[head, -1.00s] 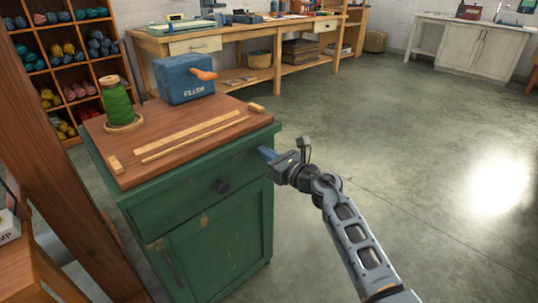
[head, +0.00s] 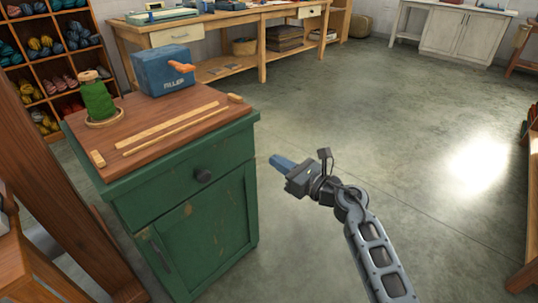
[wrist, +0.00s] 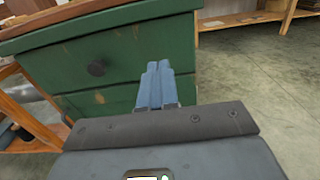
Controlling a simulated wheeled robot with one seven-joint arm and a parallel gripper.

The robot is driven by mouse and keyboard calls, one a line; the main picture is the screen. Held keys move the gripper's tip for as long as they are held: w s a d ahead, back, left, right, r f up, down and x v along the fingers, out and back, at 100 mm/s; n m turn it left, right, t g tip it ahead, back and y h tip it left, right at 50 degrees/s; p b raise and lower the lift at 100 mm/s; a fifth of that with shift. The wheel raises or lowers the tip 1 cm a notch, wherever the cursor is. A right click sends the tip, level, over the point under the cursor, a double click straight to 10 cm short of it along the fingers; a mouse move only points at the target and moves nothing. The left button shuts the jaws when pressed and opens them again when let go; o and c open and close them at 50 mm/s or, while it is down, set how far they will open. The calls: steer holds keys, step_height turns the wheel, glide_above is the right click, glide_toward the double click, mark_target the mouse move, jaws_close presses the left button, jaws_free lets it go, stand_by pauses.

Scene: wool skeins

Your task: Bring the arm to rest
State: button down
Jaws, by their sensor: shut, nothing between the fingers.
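My gripper (head: 280,162) is in the air to the right of the green cabinet (head: 215,220), over open floor in the head view. Its blue fingers are together with nothing between them. In the wrist view my gripper (wrist: 155,80) shows its closed fingers pointing away, with the front of the cabinet (wrist: 110,75) behind and to their left. A gap of floor shows between the fingers and the cabinet in the head view. My arm reaches in from the bottom right, bent at the wrist.
A workbench (head: 230,25) and wool shelves (head: 45,55) stand behind. The concrete floor (head: 400,120) at right is clear.

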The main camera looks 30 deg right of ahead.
steer(key=s+a+f+m+t+h, duration=0.1)
steer(key=s+a+m, duration=0.4)
steer(key=s+m, duration=0.3)
steer(key=s+a+f+m+t, duration=0.1)
steer(key=s+a+m, duration=0.45)
steer(key=s, duration=0.55)
steer(key=s+a+r+m+g+h, duration=0.1)
steer(key=s+r+m+g+h, duration=0.2)
steer(key=s+m, duration=1.5)
steer(key=s+r+m+g, duration=0.1)
steer(key=s+r+m, duration=0.1)
steer(key=s+m, duration=0.25)
steer(key=s+r+m, duration=0.3)
steer(key=s, duration=0.3)
step_height(320, 180, up, 14)
steer(key=p, duration=1.4)
steer(key=shift+d+g+h, duration=0.3)
